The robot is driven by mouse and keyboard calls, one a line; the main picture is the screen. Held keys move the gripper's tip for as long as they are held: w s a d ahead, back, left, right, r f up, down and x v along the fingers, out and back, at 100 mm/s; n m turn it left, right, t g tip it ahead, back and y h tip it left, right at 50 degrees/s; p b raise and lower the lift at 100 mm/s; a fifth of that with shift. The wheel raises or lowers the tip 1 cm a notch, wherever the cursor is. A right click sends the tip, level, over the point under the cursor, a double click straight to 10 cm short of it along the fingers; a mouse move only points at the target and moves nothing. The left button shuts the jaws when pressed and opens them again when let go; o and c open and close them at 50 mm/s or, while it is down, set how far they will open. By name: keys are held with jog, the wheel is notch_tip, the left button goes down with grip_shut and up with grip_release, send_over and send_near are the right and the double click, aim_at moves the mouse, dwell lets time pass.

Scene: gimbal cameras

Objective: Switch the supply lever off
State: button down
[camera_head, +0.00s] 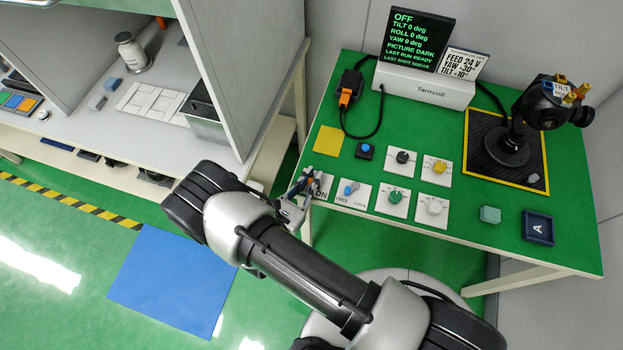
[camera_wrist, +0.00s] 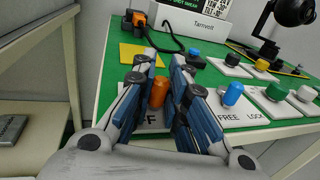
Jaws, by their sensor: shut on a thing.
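The orange supply lever (camera_wrist: 158,92) stands between my fingers in the wrist view, on a white plate (camera_wrist: 152,122) whose lettering is partly hidden; "FF" shows there. In the head view my gripper (camera_head: 304,180) is at the bench's front left edge, over this plate, with "ON" (camera_head: 321,185) showing beside it. My gripper (camera_wrist: 163,62) is shut on the orange lever, one blue-and-grey finger on each side. The lever's base and exact lean are hidden by the fingers. The black display (camera_head: 416,38) reads OFF and PICTURE DARK.
Right of the lever is the blue FREE/LOCK lever (camera_head: 350,188), close to my finger. Knob plates (camera_head: 395,203) and a yellow square (camera_head: 328,140) lie beyond. A gimbal camera (camera_head: 545,103) stands on a black mat at right. A shelf unit (camera_head: 245,70) stands left.

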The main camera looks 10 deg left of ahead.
jog(key=shift+w+a+r, duration=0.1)
jog(key=shift+a+r, duration=0.15)
jog(key=shift+a, duration=0.25)
jog(key=c, duration=1.8)
grip_release()
jog(key=shift+a, duration=0.1)
jog(key=shift+o, duration=1.1)
jog(key=shift+f, duration=0.15)
jog(key=shift+d, duration=0.2)
jog(key=v, duration=1.2)
